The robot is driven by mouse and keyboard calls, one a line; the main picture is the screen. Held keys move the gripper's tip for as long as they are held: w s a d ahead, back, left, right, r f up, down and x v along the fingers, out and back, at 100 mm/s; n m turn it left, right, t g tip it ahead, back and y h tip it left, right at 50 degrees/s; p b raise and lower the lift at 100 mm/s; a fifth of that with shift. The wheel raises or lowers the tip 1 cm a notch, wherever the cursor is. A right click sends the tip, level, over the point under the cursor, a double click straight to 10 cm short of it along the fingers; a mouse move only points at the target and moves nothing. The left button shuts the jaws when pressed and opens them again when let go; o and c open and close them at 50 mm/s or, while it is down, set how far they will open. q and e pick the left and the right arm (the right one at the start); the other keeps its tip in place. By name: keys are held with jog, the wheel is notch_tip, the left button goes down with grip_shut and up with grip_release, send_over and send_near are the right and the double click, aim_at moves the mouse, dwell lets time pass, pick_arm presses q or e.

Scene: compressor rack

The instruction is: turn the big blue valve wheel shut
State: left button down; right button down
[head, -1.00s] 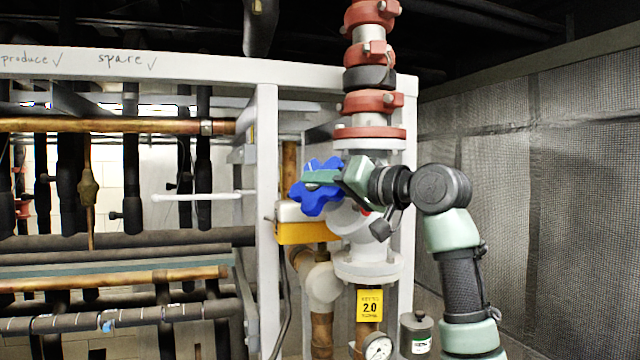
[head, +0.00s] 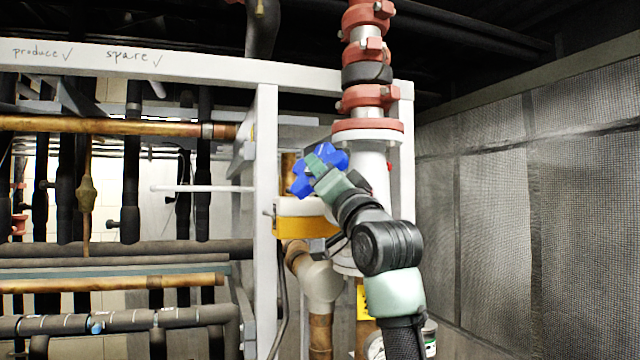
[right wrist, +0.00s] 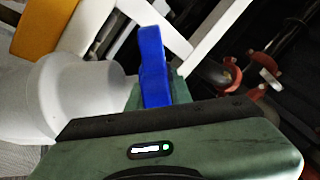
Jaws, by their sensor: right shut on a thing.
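The big blue valve wheel (head: 302,184) is on the white valve body (head: 374,170) at the middle of the head view. Its lobed rim is partly hidden behind my right gripper. My right gripper (head: 318,164) reaches up from the lower right and is shut on the wheel's rim. In the right wrist view, a blue part of the wheel (right wrist: 152,62) stands between the green fingers, with the white valve body (right wrist: 85,85) to its left. My left gripper is in neither view now.
Red pipe clamps (head: 368,98) are above. A mesh wall (head: 520,220) is on the right.

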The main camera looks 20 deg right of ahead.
jog(key=shift+m+t+h+b, duration=0.3)
jog(key=shift+m+t+h, duration=0.35)
jog(key=shift+h, duration=0.35)
jog(key=shift+s+r+m, duration=0.1)
jog(key=shift+r+m, duration=0.05)
jog(key=shift+m, duration=0.1)
jog(key=c, duration=1.6)
grip_release()
jog(key=shift+o, duration=0.2)
jog(key=shift+w, duration=0.2)
jog(key=shift+f, duration=0.2)
